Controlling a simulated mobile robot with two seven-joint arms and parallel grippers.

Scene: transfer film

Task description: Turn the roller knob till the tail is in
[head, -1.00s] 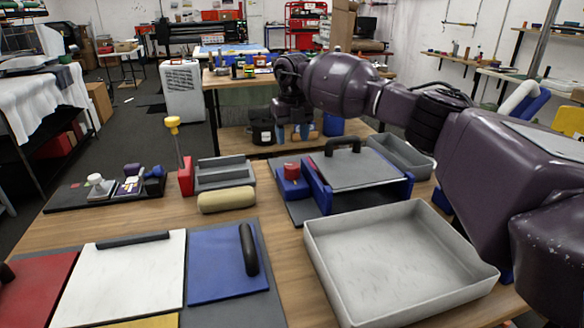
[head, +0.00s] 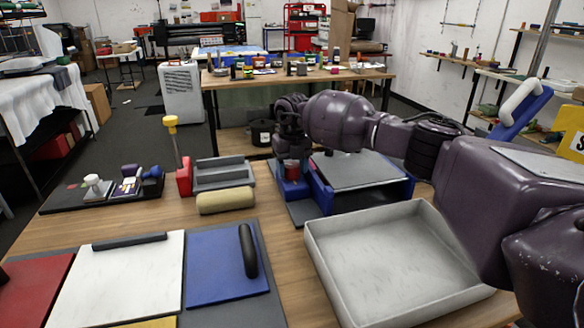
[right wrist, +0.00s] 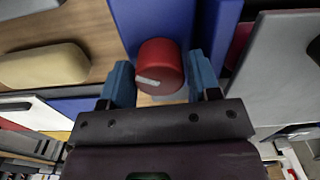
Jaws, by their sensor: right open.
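The red roller knob (head: 291,169) is a short upright cylinder beside the blue-sided press (head: 322,195), which has a grey top plate (head: 350,170). In the right wrist view the knob (right wrist: 160,66) carries a pale mark on its face. My right gripper (head: 291,160) is open above the knob, pointing down. In the wrist view its blue fingers (right wrist: 160,84) stand on either side of the knob, with gaps showing; I cannot tell if either touches. The tail cannot be made out. My left gripper is not in view.
A grey tray (head: 478,287) stands in front of the press. A beige roll (head: 225,201) and grey rack (head: 222,178) lie to the left, with a red-based yellow-topped post (head: 184,180). A blue board with black handle (head: 215,270) lies front left.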

